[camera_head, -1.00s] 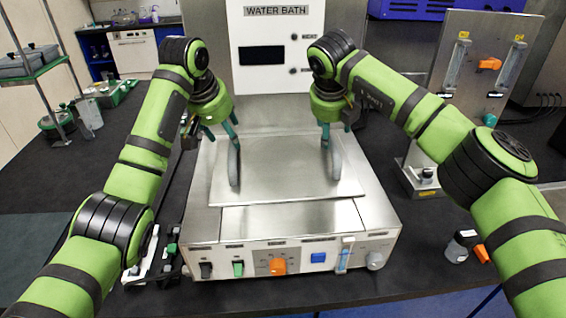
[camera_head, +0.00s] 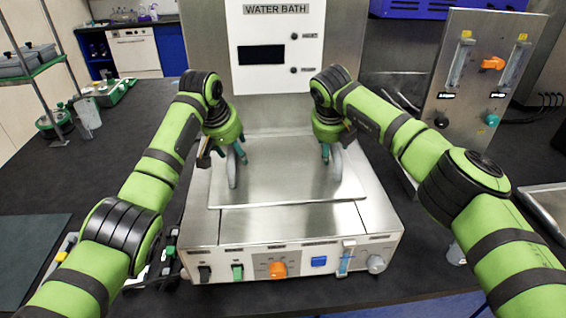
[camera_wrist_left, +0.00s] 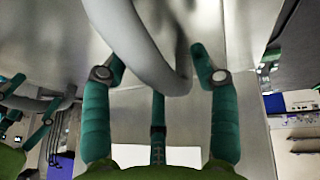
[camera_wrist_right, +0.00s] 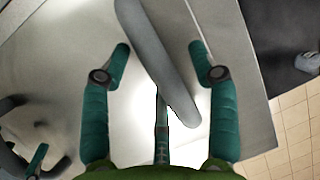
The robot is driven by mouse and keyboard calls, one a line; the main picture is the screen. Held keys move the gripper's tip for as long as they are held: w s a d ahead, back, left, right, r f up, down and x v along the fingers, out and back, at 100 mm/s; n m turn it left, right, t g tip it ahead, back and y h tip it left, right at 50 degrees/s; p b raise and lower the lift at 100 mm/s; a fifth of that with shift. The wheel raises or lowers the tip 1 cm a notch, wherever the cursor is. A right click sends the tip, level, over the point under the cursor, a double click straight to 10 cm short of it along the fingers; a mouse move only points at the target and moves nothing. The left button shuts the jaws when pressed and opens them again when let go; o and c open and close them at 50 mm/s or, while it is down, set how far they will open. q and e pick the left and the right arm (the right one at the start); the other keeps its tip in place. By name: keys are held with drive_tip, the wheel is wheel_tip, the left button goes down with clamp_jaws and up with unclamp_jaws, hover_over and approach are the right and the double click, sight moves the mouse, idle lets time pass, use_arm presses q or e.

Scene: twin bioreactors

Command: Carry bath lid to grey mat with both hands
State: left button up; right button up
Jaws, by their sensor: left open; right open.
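The bath lid (camera_head: 280,178) is a flat metal plate lying on top of the water bath (camera_head: 290,225). It has two upright grey handles, a left handle (camera_head: 232,172) and a right handle (camera_head: 337,165). My left gripper (camera_head: 238,154) is open at the left handle; in the left wrist view this handle (camera_wrist_left: 150,45) passes between the spread fingers. My right gripper (camera_head: 327,153) is open at the right handle; in the right wrist view this handle (camera_wrist_right: 155,60) runs slantwise between the fingers. A dark grey mat (camera_head: 30,250) lies on the bench at the left.
The bath's tall panel (camera_head: 265,90) stands behind the lid. A flowmeter panel (camera_head: 480,85) and a metal tray (camera_head: 550,208) are at the right. Small items partly show beneath my left arm.

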use_arm(q)
drive_tip(key=shift+s, duration=0.1)
clamp_jaws()
use_arm(e)
drive_tip(key=shift+s+r, duration=0.1)
clamp_jaws()
use_arm(q)
drive_tip(key=shift+r, duration=0.25)
use_arm(e)
drive_tip(key=shift+r, duration=0.15)
